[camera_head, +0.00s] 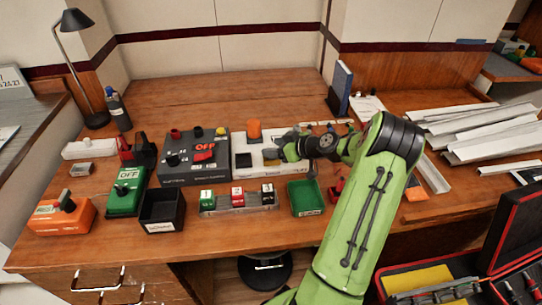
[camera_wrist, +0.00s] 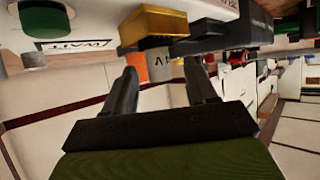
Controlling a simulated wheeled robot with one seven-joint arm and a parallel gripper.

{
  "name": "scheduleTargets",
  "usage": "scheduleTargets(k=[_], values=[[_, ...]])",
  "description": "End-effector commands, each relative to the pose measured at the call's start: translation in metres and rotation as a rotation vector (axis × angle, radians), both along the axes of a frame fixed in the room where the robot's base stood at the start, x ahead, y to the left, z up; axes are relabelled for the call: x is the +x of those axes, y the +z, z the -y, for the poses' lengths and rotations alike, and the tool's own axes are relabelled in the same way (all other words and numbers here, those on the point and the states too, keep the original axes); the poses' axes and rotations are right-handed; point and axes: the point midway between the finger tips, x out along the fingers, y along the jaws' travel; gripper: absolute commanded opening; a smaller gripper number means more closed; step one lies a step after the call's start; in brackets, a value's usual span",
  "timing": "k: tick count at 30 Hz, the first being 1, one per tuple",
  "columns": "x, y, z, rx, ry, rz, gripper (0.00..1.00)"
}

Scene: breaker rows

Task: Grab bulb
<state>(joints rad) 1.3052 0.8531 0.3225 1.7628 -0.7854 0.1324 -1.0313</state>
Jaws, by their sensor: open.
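No bulb can be made out for certain in either view. My gripper (camera_head: 284,149) is over the right part of a white panel box (camera_head: 243,166) on the desk and hides some of it. An orange cylinder (camera_head: 254,130) stands at the back of this box. In the wrist view, my gripper (camera_wrist: 161,75) is open with its two dark fingers apart. An orange piece (camera_wrist: 137,65) and a gold block (camera_wrist: 152,23) show beyond the fingers. Nothing is seen held between the fingers.
A grey box with a red OFF switch (camera_head: 204,152) stands left of the white box. White strips (camera_head: 480,135) fill the right.

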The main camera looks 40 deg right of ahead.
Motion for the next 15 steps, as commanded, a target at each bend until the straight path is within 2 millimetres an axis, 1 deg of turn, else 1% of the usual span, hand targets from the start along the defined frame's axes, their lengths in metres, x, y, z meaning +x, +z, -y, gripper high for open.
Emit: scheduleTargets(k=[2, 7, 8, 15], values=[[0.0043, -0.0023, -0.0004, -0.002, -0.001, 0.000, 0.57], [0.0043, -0.0015, -0.0003, -0.001, -0.002, 0.000, 0.57], [0.0043, -0.0014, -0.0003, -0.001, -0.002, 0.000, 0.54], [0.0041, -0.0013, -0.0004, -0.001, -0.002, 0.000, 0.17]])
